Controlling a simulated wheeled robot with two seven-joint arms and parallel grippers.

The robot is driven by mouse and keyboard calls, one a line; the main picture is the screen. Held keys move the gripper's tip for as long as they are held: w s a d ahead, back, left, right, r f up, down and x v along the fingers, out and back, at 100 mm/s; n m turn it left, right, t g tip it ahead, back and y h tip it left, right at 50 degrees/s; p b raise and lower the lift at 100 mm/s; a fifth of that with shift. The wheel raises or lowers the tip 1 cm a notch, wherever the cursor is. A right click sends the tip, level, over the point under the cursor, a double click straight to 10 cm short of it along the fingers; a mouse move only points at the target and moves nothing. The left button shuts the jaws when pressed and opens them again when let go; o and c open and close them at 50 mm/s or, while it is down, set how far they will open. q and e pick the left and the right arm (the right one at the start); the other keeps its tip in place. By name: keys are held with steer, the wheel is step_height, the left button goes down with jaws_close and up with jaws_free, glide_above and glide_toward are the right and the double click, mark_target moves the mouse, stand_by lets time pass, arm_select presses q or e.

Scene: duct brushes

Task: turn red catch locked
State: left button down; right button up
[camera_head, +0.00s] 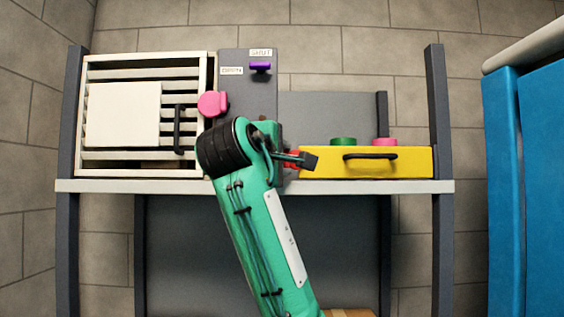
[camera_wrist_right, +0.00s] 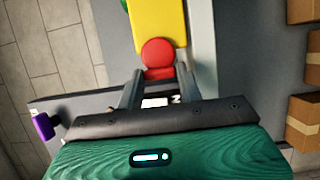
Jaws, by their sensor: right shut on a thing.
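The red catch (camera_head: 292,158) sits at the left end of the yellow drawer (camera_head: 410,164), beside the grey upright panel. My right gripper (camera_head: 290,157) reaches it from below, and the arm hides part of the catch and panel. In the right wrist view the catch shows a round red head (camera_wrist_right: 158,52) with a red tab below it. The fingers of my right gripper (camera_wrist_right: 158,78) stand on both sides of that tab and are shut on it. The catch's exact turn is hard to tell. My left gripper is in neither view.
A white slatted door (camera_head: 95,160) with a black handle is at the left, beside a pink knob (camera_head: 212,104). A purple knob (camera_head: 260,67) is on the grey panel. Green (camera_head: 343,142) and pink pieces show above the drawer. Cardboard boxes (camera_wrist_right: 303,118) lie right in the wrist view.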

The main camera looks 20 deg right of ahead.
steer(key=shift+f, duration=0.1)
stand_by(0.4)
steer(key=o, duration=1)
steer(key=b+v, duration=0.6)
steer(key=v, duration=0.8)
steer(key=shift+d, duration=0.1)
